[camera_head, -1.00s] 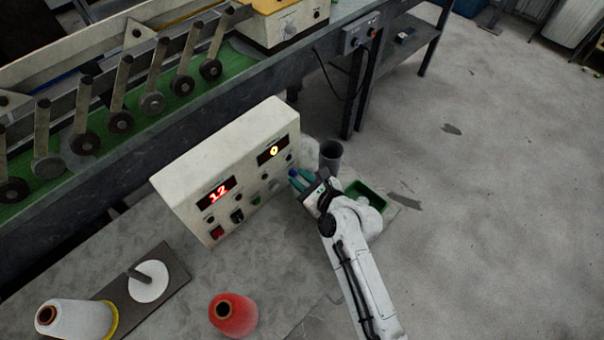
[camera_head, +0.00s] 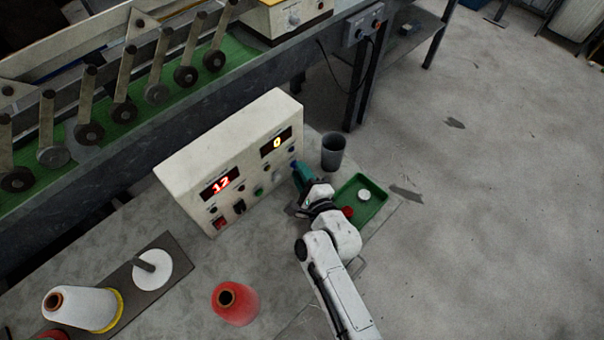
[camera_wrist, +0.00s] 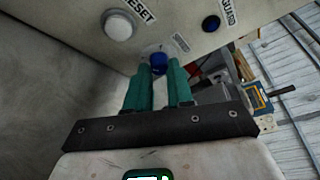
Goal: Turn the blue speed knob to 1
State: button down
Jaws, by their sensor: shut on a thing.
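The blue speed knob (camera_wrist: 158,63) sits on the lower front of the pale control box (camera_head: 232,150). In the wrist view it shows between the tips of my two teal fingers. My gripper (camera_wrist: 163,78) is shut on it. In the head view my gripper (camera_head: 298,172) meets the right end of the panel, and a bit of blue shows at its tips. The knob's pointer and scale cannot be read. The yellow display (camera_head: 277,142) reads 0, and the red display (camera_head: 221,185) reads 12.
A white RESET button (camera_wrist: 119,27) and a dark GUARD button (camera_wrist: 211,23) flank the knob. A grey cup (camera_head: 333,152) and a green tray (camera_head: 372,208) stand right of my gripper. A red cone (camera_head: 235,304) and white cone (camera_head: 82,308) stand at the front left.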

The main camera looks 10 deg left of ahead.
jog(key=shift+f+n+t+b, duration=0.15)
jog(key=shift+n+t+b, duration=0.3)
jog(key=shift+n, duration=0.25)
jog(key=c, duration=1)
grip_release()
jog(key=b+v, duration=0.2)
jog(key=v, duration=0.7)
jog(key=shift+s, duration=0.1)
jog(key=shift+b+v, duration=0.35)
jog(key=shift+v, duration=0.5)
jog(key=shift+d, duration=0.1)
